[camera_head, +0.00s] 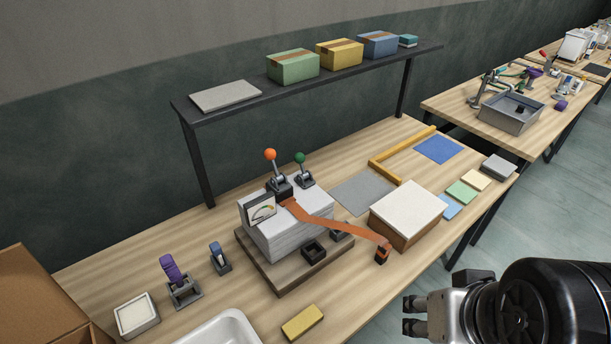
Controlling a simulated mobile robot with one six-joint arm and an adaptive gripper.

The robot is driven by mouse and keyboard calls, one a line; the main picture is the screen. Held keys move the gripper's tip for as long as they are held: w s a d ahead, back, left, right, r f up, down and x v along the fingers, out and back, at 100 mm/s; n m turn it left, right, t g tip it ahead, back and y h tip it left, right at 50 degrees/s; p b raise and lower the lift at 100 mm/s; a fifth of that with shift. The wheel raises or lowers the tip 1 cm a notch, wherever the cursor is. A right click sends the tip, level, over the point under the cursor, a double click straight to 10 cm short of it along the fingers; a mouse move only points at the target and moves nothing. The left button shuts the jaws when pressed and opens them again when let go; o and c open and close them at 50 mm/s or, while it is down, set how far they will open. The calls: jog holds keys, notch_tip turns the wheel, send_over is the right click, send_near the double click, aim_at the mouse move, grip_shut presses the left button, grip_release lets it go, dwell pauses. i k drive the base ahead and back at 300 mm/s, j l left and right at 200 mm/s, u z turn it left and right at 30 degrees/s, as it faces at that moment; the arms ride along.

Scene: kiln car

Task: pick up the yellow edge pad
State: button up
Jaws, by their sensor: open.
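The yellow edge pad (302,322) appears to be the small yellow block lying flat near the front edge of the wooden bench, right of a white tray. Nothing covers it. My gripper (408,315) is at the lower right, to the right of the pad and apart from it. Its two dark fingertips point left, spread apart with nothing between them. Part of my arm fills the lower right corner.
Behind the pad, a wooden base (270,282) carries a grey stack (285,240) with an orange strap (330,233) and upright levers. A white tray (222,328) is left of the pad. A white-topped box (408,205) stands right. A black shelf (300,85) spans the back.

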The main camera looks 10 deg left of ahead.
aim_at(294, 328)
jog(key=j, duration=0.5)
jog(key=k+j, duration=0.1)
jog(key=j, duration=0.4)
jog(key=i+l+u, duration=0.1)
jog(key=l+u, duration=1.4)
jog(key=k+j, duration=0.05)
